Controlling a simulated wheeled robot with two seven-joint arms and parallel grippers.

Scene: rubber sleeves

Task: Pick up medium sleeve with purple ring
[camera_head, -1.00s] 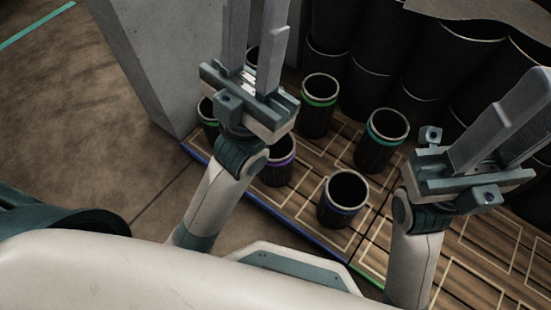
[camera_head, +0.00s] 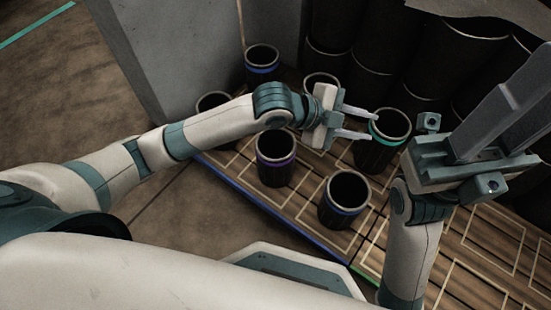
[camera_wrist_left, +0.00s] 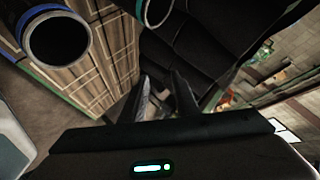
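The dark sleeve with the purple ring (camera_head: 275,172) stands upright on the patterned wooden board (camera_head: 308,222), left of centre in the head view. My left gripper (camera_head: 371,126) is to the right of and beyond it, its fingers apart and pointing right, near the teal-ringed sleeve (camera_head: 376,150). Nothing is between those fingers; in the left wrist view (camera_wrist_left: 163,90) they are also apart. The purple-ringed sleeve cannot be made out in that view. My right gripper (camera_head: 535,90) is raised at the right, its fingers apart and empty.
A blue-ringed sleeve (camera_head: 343,205) stands at the front, and another (camera_head: 262,68) at the back left. A sleeve (camera_head: 213,102) and one more (camera_head: 321,80) are partly hidden by my left arm. Large black cylinders (camera_head: 390,65) and a grey pillar (camera_head: 175,60) stand behind.

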